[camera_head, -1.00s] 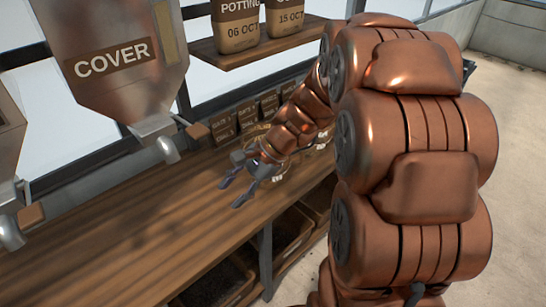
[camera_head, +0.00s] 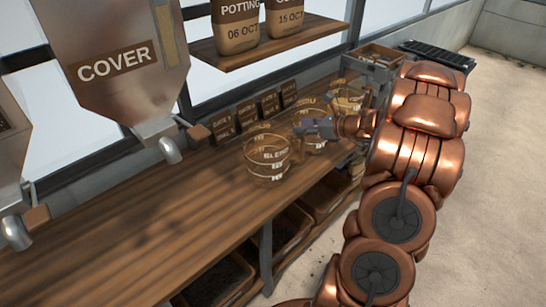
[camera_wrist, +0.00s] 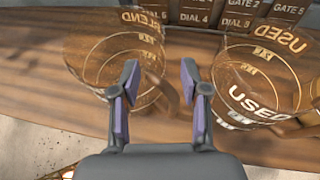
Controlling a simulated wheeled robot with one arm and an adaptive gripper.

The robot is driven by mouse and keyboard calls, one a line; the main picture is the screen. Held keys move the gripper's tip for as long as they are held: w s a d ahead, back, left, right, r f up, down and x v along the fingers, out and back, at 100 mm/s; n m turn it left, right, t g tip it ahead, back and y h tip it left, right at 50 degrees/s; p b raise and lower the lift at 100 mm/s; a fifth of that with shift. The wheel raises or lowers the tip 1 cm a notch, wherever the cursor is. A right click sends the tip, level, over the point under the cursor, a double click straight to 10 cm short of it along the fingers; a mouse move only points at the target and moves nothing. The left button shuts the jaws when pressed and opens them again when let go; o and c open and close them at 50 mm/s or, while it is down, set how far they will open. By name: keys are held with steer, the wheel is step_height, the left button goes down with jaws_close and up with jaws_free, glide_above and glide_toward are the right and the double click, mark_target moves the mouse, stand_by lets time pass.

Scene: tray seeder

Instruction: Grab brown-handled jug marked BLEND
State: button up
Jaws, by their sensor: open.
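The glass jug marked BLEND (camera_head: 265,168) stands upright on the wooden bench in the head view. In the wrist view the BLEND jug (camera_wrist: 92,62) is at the left, and what looks like its brown handle (camera_wrist: 168,98) shows between my fingers. My gripper (camera_wrist: 162,82) is open, with purple pads, and its left finger overlaps the jug's near wall. I cannot tell whether it touches. In the head view my gripper (camera_head: 308,127) is to the right of the BLEND jug, over the middle jug.
A jug marked USED (camera_wrist: 258,100) stands close by my right finger. Small dial and gate cards line the back of the bench. A metal COVER hopper (camera_head: 115,50) hangs at the left. Bare bench (camera_head: 130,230) lies to the left of the BLEND jug.

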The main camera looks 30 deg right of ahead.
steer(key=shift+p+x, duration=0.9)
steer(key=shift+x, duration=2.65)
jaws_close()
